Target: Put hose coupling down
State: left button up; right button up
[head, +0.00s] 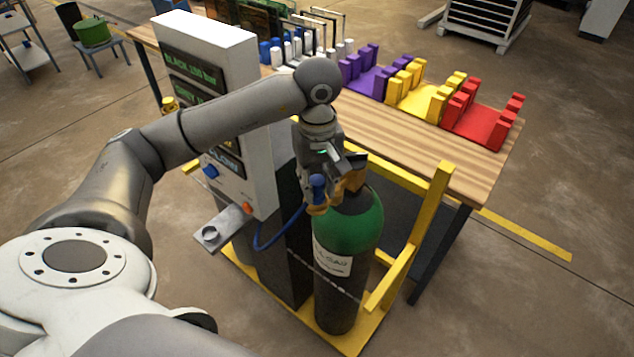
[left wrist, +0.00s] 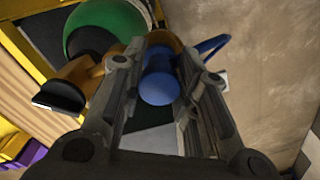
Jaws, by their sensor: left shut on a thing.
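My left gripper (head: 320,172) is shut on the blue hose coupling (head: 317,186), beside the valve of the green-topped gas cylinder (head: 366,222). In the left wrist view, the coupling (left wrist: 158,84) sits between my two fingers (left wrist: 155,100), with a brass-coloured part (left wrist: 165,42) just beyond it. I cannot tell whether the coupling touches the valve. The blue hose (head: 272,243) hangs in a loop towards the white panel cabinet (head: 262,160). A small grey bracket with a round opening (head: 213,235) sticks out from the cabinet's lower side. My right gripper is out of view.
The cylinder stands in a yellow-framed stand (head: 428,215) with a chain (head: 325,275) across its front. A wooden table (head: 400,137) behind carries purple (head: 362,78), yellow (head: 415,97) and red (head: 475,125) racks. Open floor lies left of the cabinet.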

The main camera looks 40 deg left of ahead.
pick_arm(q)
jog(key=shift+f+p, duration=0.35)
jog(key=shift+f, duration=0.5)
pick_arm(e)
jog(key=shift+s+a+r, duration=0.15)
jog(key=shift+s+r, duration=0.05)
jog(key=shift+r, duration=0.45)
pick_arm(q)
jog(key=shift+f+b, duration=0.25)
jog(key=shift+b, duration=0.15)
jog(key=o, duration=1)
jog(key=shift+r, duration=0.1)
jog(key=shift+o, duration=0.2)
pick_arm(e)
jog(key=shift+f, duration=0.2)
pick_arm(q)
jog(key=shift+r, duration=0.1)
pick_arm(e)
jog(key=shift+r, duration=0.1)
